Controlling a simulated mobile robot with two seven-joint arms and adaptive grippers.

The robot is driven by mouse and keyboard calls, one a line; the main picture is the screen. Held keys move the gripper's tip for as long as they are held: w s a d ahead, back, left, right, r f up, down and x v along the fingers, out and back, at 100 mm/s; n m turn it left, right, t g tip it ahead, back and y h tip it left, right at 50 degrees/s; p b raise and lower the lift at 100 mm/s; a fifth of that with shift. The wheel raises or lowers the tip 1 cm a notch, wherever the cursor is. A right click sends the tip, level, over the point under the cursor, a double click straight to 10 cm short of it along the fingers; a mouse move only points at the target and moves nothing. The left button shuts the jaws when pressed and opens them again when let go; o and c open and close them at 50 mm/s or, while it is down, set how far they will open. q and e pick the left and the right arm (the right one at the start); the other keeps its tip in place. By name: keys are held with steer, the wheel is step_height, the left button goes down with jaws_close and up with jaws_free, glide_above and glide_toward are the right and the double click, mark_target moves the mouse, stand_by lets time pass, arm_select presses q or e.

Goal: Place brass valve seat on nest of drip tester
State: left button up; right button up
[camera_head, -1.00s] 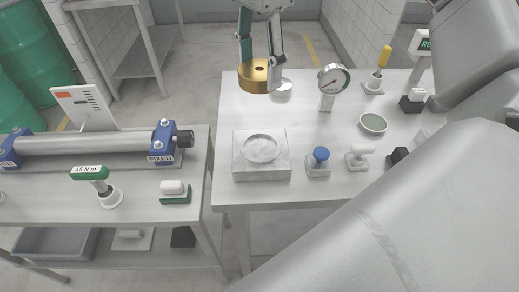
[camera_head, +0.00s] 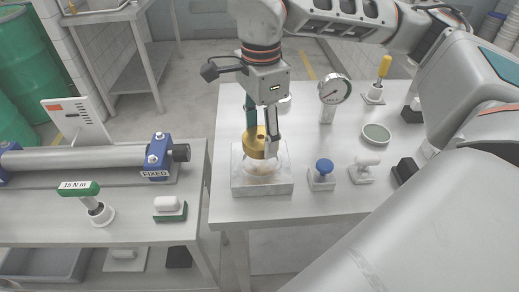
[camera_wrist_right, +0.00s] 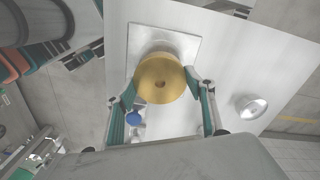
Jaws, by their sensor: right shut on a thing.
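The block also shows behind the seat in the right wrist view (camera_wrist_right: 140,38). My left gripper is not in view.
A pressure gauge (camera_head: 333,91), a blue knob (camera_head: 323,173), a white-topped toggle (camera_head: 365,168) and a shallow round dish (camera_head: 376,134) stand to the right. A bench with a clamped cylinder (camera_head: 75,160) is at left, across a narrow gap.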

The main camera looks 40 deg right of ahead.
mark_target(261, 161)
steer(key=shift+f+b, duration=0.3)
steer(key=shift+f, duration=2.05)
steer(key=o, duration=1.6)
steer(key=shift+f, duration=0.1)
